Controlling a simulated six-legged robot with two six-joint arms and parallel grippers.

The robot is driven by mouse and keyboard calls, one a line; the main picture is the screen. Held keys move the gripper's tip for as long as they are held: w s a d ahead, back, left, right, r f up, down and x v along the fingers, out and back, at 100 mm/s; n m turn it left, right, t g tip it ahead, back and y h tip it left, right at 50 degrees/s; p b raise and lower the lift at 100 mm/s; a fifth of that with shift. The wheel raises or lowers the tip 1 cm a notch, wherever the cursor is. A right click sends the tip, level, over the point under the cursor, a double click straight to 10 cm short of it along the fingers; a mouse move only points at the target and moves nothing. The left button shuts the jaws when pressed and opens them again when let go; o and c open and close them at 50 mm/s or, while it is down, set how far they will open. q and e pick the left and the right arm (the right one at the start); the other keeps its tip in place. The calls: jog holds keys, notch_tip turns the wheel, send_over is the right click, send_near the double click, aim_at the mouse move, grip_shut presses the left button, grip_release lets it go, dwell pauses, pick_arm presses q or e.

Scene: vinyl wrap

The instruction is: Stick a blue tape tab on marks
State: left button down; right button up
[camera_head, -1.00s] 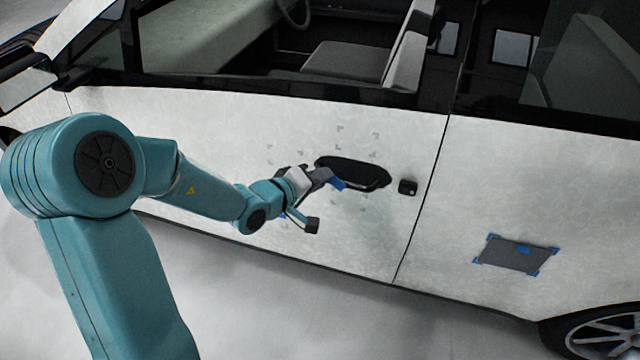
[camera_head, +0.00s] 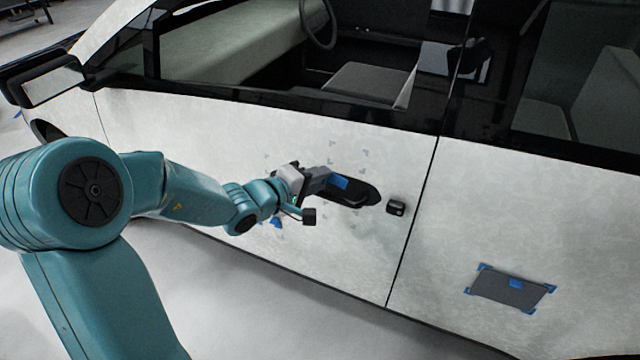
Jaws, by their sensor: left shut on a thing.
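My left gripper (camera_head: 324,181) is shut on a small blue tape tab (camera_head: 340,182). The tab shows at the fingertips, in front of the upper left part of the black door handle recess (camera_head: 361,198). I cannot tell whether it touches the door. Small grey corner marks lie on the white door around the handle, such as one above it (camera_head: 364,154) and one at the upper left (camera_head: 278,145). Other marks are hidden behind my wrist. Another blue tape piece (camera_head: 276,223) shows on the lower door, below my wrist. My right gripper is not in view.
A grey patch (camera_head: 497,292) with blue tape at its corners and upper edge is on the rear door panel. A small black block (camera_head: 396,207) sits right of the handle. The side mirror (camera_head: 50,82) juts out at left. Open floor lies below the car.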

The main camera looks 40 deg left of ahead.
aim_at(339, 155)
pick_arm(q)
jog(key=shift+w+a+f+n+t+h+p, duration=0.1)
jog(key=shift+w+a+n+p, duration=0.3)
jog(key=shift+w, duration=0.7)
jog(key=shift+w+a+f+n+t+h+p, duration=0.1)
jog(key=shift+w+a+n+p, duration=0.3)
jog(key=shift+w, duration=0.65)
jog(key=shift+w+a+f+n+t+h+p, duration=0.15)
jog(key=shift+w+a+p, duration=0.4)
jog(key=shift+w, duration=0.55)
jog(key=shift+w+a+f, duration=0.15)
jog(key=shift+w, duration=0.65)
jog(key=shift+b, duration=0.9)
dwell(0.5)
jog(key=c, duration=0.9)
grip_release()
